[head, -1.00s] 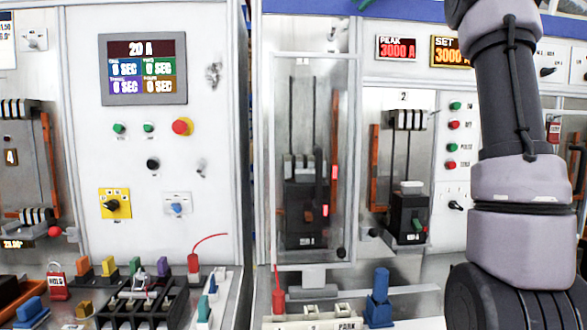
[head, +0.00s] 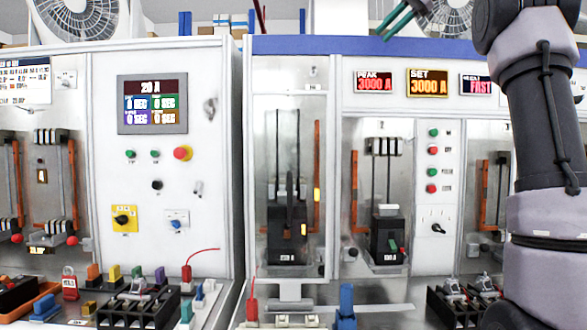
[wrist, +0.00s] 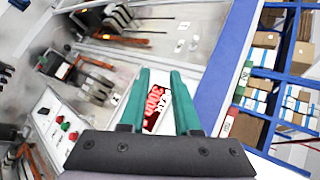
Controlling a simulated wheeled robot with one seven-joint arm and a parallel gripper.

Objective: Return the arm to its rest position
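My arm (head: 545,150) rises along the right side of the head view. My gripper (head: 392,22) shows at the top edge of that view, with its green fingers above the right-hand cabinet. In the wrist view my gripper (wrist: 159,75) has its two green fingers apart with nothing between them. A red-lit display reading 3000 A (wrist: 152,108) shows beyond the gap, apart from the fingers.
The left cabinet has a 20 A screen (head: 151,104), and the right cabinet has a SET display (head: 428,83). A breaker behind the clear door (head: 288,215) stands mid-view. Plugs and a blue clamp (head: 346,305) crowd the bench. Shelves with boxes (wrist: 262,60) stand beyond the cabinet's blue edge.

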